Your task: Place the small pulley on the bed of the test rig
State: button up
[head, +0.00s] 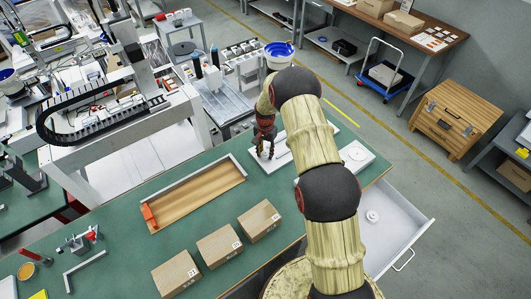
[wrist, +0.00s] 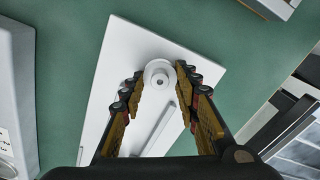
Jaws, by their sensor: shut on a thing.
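My gripper (head: 265,154) points down over a white flat plate (head: 284,157) on the green table. In the wrist view its fingers (wrist: 162,79) are closed on both sides of a small white round pulley (wrist: 159,67) with a centre hole. The pulley is over the upper part of the white plate (wrist: 119,62); I cannot tell whether it touches the plate. A grey bar or slot (wrist: 158,130) runs along the plate. In the head view the pulley is hidden at the fingertips. I cannot tell for sure whether this plate is the test rig's bed.
Another white plate (head: 357,158) with a round feature lies to the right. An open drawer (head: 396,232) below the table edge holds a white round part (head: 372,215). A wooden tray (head: 196,195) and several cardboard boxes (head: 219,246) are left. A gantry frame (head: 125,125) stands behind.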

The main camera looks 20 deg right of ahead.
jog(key=shift+f, duration=0.1)
jog(key=o, duration=1.1)
notch_tip(320, 180, up, 12)
jog(key=p, duration=0.1)
notch_tip(320, 180, up, 14)
jog(key=r+n+t, duration=0.1)
jog(key=n, duration=0.1)
send_over(266, 152)
jog(key=s+a, duration=0.4)
jog(key=s+a+r+n+t, duration=0.2)
jog(key=s+a+r+n, duration=0.15)
jog(key=s+r, duration=0.7)
jog(key=s+a+r+n+t, duration=0.1)
jog(key=s+a+r, duration=0.1)
jog(key=s, duration=0.6)
jog(key=s+a+r+n, duration=0.2)
jog(key=s+r, duration=0.2)
jog(key=s, duration=0.4)
jog(key=s+a+r+n+t, duration=0.1)
jog(key=s+a+r+n, duration=0.1)
jog(key=s, duration=0.6)
jog(key=shift+s+a+r+t, duration=0.1)
jog(key=shift+s+r+t, duration=0.2)
jog(key=shift+s+r, duration=0.15)
